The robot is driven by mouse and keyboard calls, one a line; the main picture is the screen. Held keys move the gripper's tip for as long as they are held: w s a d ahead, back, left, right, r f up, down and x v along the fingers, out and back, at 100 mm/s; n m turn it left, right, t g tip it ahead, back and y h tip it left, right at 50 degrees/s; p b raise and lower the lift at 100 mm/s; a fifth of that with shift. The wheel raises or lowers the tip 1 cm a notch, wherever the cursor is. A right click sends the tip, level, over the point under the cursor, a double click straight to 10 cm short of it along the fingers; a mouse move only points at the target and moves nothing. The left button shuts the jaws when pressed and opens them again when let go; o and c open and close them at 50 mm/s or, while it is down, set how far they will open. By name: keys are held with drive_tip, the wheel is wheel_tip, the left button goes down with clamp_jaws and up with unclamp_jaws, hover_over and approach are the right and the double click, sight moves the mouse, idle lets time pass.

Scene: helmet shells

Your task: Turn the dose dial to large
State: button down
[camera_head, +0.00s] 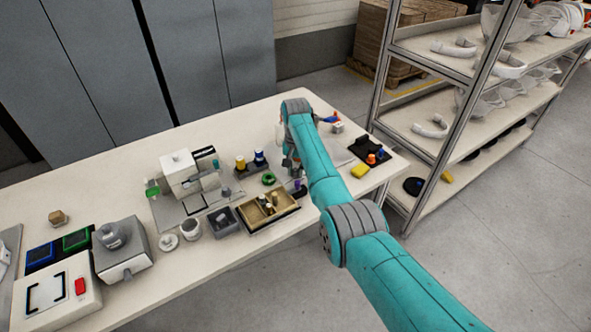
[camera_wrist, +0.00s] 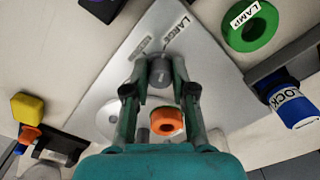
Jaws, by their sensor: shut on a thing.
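The dose dial (camera_wrist: 159,76) is a small grey round knob on a light grey plate (camera_wrist: 215,75), seen in the wrist view. My gripper (camera_wrist: 160,70) is shut on it, with one finger on each side. A label reading LARGE (camera_wrist: 176,28) is on the plate just beyond the dial, slightly right. A second label (camera_wrist: 143,46) lies left of it, too blurred to read. The dial's pointing direction is hard to tell. In the head view my arm hides the dial and most of my gripper.
An orange knob (camera_wrist: 166,121) shows between my fingers. A green ring marked LAMP (camera_wrist: 250,26) and a blue cylinder marked LOCK (camera_wrist: 292,108) stand to the right. A yellow block (camera_wrist: 27,107) is at left. A divided tan tray (camera_head: 268,209) and shelving (camera_head: 449,95) flank my arm.

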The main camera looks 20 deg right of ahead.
sight(295, 170)
idle(0.3)
drive_tip(key=c, duration=1)
unclamp_jaws()
drive_tip(key=shift+o, duration=0.2)
wheel_tip(295, 170, up, 12)
